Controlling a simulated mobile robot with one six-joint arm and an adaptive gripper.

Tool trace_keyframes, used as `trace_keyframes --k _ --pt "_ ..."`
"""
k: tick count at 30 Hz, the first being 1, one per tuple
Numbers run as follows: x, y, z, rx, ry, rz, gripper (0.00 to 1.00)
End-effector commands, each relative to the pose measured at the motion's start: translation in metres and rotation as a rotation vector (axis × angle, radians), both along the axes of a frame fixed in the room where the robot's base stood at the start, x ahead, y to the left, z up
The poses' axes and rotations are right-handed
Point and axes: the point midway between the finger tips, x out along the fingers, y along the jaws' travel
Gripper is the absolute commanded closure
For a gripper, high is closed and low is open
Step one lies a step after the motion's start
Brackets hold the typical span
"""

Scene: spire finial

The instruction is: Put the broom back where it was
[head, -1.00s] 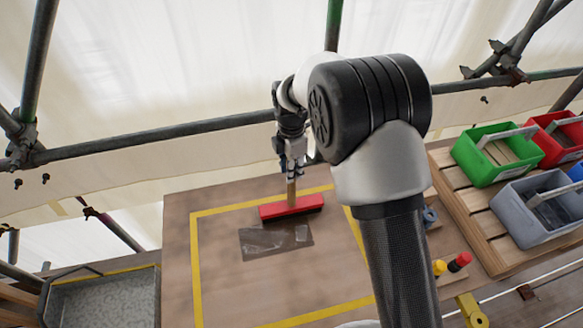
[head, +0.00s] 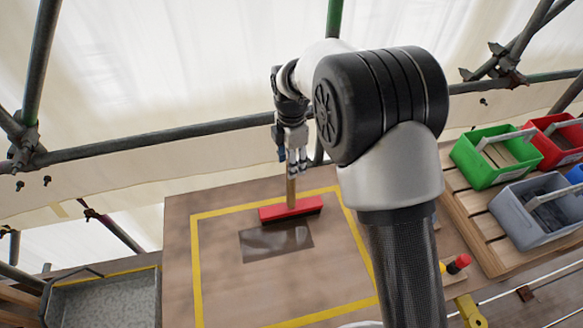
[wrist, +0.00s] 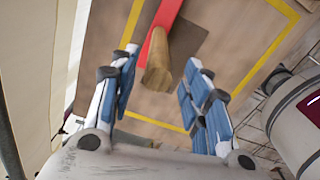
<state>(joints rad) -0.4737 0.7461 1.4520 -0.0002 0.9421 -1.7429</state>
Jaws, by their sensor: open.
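The broom has a red head (head: 290,209) and a short wooden handle (head: 291,192). It stands upright with its head down on the brown board (head: 215,280), inside the yellow outline, at the far edge of a dark patch (head: 275,242). My gripper (head: 297,166) is open and empty just above the handle, pointing down. In the wrist view the handle's end (wrist: 157,72) shows between and beyond the spread blue-padded fingers, apart from them, with part of the red head (wrist: 163,18) behind it. The bristles' contact with the board is hard to see.
Green (head: 490,160), red (head: 552,148) and grey (head: 535,215) bins stand on a slatted wooden stand at right. A grey tray (head: 100,295) is at lower left. A scaffold tube (head: 150,135) crosses behind the board. A red-capped item (head: 459,263) is beside my arm.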

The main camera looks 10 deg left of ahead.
Motion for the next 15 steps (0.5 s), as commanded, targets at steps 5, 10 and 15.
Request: trace_keyframes --k 5,10,15 --pt "0.000 0.000 0.042 0.001 -0.003 0.000 0.57" --pt "0.000 0.000 0.066 0.001 -0.001 0.000 0.57" --pt "0.000 0.000 0.075 -0.001 0.001 0.000 0.57"
